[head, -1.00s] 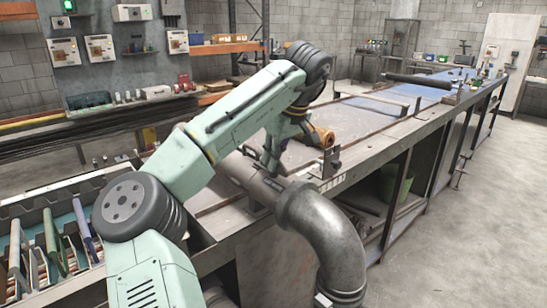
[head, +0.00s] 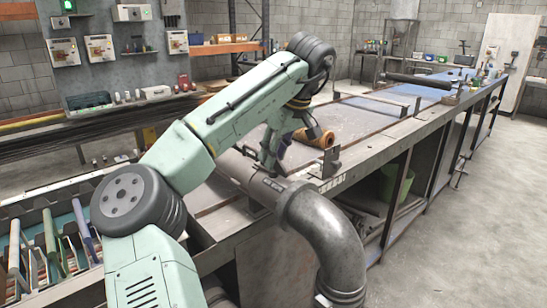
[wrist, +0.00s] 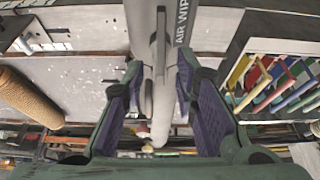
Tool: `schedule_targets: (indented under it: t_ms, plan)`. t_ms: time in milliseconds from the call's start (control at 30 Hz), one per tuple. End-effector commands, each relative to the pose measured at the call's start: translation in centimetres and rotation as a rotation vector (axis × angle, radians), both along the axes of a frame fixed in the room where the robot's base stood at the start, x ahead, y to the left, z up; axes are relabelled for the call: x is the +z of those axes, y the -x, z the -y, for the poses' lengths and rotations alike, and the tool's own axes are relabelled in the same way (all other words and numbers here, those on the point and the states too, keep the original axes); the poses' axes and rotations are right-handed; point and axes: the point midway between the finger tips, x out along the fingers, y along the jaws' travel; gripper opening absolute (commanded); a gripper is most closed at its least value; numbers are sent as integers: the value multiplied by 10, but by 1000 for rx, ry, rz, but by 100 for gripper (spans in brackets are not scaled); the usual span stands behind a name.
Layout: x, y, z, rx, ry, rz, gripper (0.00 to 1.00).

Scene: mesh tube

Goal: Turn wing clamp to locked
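A grey metal wing clamp (wrist: 160,85) shows in the middle of the wrist view, in front of the pale pipe. It lies lengthwise, pointing down the picture. My gripper (wrist: 159,82) has its two purple-padded fingers apart, one on each side of the wing. A gap shows on the left; contact on the right cannot be told. In the head view, my gripper (head: 272,157) is low over the bench beside the grey pipe (head: 325,225), and the clamp is hidden behind or too small to make out.
An orange-brown roll (head: 320,137) lies on the bench right of my gripper, also at left in the wrist view (wrist: 28,97). A metal bracket (head: 331,160) stands at the bench edge. A rack with coloured parts (wrist: 272,82) is at right in the wrist view.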

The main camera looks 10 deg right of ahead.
Motion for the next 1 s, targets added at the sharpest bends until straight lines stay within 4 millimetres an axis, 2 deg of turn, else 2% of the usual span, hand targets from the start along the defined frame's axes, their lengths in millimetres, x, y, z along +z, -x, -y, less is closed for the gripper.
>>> schedule_targets:
  t_ms: [33,200,400,767,867,1000]
  plan:
    - [11,3,2,1,-3,6,27]
    - [36,12,9,1,-3,4,27]
    - [53,18,13,1,-1,2,27]
    - [54,17,15,-9,4,5,27]
    - [46,8,25,-83,39,48,27]
    - [42,-21,56,-329,160,251,27]
